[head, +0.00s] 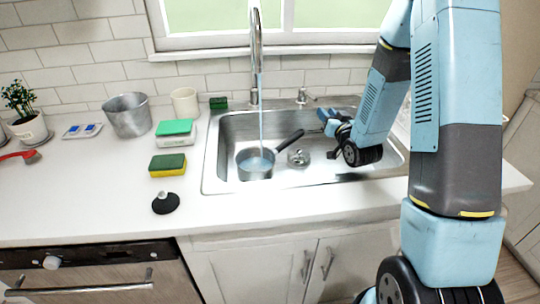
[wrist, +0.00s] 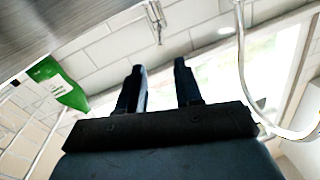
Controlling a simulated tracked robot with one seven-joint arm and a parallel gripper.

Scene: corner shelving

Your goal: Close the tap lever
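The metal tap lever (head: 302,97) stands on the back rim of the sink, right of the tall tap spout (head: 257,50). Water runs from the spout into a pan (head: 255,165) in the basin. My gripper (head: 325,118) is over the back right of the sink, in front and to the right of the lever. In the wrist view my gripper (wrist: 160,68) is open, with nothing between its two dark fingers. The lever (wrist: 156,20) shows beyond the fingertips, roughly in line with the gap and apart from them. The spout (wrist: 241,55) is at the right there.
The sink (head: 212,165) also holds a metal strainer (head: 298,157). The pan's black handle points toward my gripper. Sponges (head: 167,165) and a metal pot (head: 128,115) stand on the left counter. A green packet (wrist: 60,85) is at the left in the wrist view.

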